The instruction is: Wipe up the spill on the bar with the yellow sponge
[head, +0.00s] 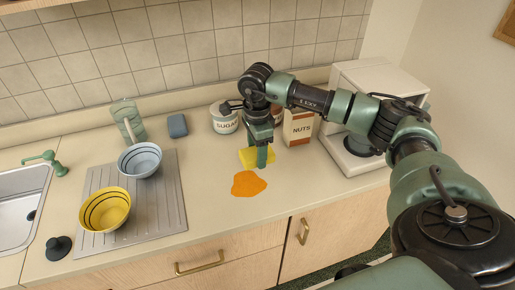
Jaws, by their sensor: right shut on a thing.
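The yellow sponge (248,157) is at the middle of the bar counter (215,219), just behind the spill. The orange spill (248,184) is a flat, irregular patch towards the counter's front edge. My right gripper (262,158) points down and is shut on the sponge; its finger covers part of it. I cannot tell whether the sponge touches the counter. My left gripper is not in view.
Behind stand a sugar canister (224,122), a nuts box (298,128) and a white coffee machine (352,153). A blue sponge-like block (177,126) lies further left. A ridged drainboard (163,213) holds a blue bowl (140,162) and a yellow bowl (105,212). Counter around the spill is clear.

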